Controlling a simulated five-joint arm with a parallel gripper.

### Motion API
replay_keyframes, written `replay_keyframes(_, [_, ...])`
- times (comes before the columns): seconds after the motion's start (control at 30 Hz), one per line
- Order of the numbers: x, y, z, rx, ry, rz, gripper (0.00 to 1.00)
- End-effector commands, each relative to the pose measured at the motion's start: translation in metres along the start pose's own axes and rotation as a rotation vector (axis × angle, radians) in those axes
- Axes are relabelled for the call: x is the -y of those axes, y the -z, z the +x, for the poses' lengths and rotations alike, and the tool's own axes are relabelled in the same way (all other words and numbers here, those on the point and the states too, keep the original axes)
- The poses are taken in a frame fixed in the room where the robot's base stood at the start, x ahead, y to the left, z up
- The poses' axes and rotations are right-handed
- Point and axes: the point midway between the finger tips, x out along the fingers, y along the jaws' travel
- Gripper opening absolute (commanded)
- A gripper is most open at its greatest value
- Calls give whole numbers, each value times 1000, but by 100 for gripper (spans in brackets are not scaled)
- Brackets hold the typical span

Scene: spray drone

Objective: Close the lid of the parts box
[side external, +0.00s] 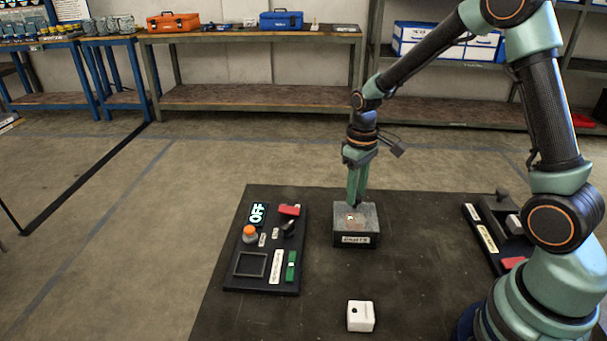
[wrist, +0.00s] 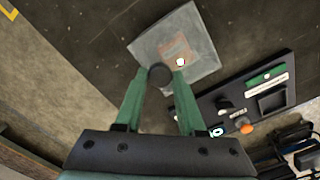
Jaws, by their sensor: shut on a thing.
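The parts box (side external: 338,228) is a small grey box with a label on its front, on the dark mat in the side external view. Its grey, slightly see-through lid (side external: 370,213) looks about flat over the box; I cannot tell whether it is fully seated. A reddish patch and a small white-green spot show in the lid area, also seen in the wrist view (wrist: 200,48). My gripper (side external: 357,204) points down at the box's far edge. In the wrist view its green fingers are shut on a dark round knob (wrist: 160,76) at the lid's edge.
A black panel (side external: 236,279) with an OFF display, an orange knob and several switches lies left of the box. A white block (side external: 361,317) with a dark hole sits in front. A dark fixture (side external: 489,233) stands at right. The mat (side external: 290,318) between them is clear.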

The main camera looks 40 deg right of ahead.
Motion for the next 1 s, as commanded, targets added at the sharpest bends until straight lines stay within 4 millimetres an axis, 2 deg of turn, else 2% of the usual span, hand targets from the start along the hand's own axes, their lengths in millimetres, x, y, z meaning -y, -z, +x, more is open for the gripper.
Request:
replay_keyframes(0.1, [-3, 4, -1, -16, -4, 5, 0])
replay_keyframes(0.13, [-3, 4, -1, -16, -4, 5, 46])
replay_keyframes(0.2, [-3, 4, -1, -16, -4, 5, 69])
replay_keyframes(0.5, [-2, 2, -1, -10, -3, 4, 69])
replay_keyframes(0.63, [-2, 2, -8, -12, -3, 4, 69])
replay_keyframes(0.77, [-2, 3, -29, -15, -4, 4, 69])
replay_keyframes(1.0, [-2, 2, -78, -17, -5, 4, 69])
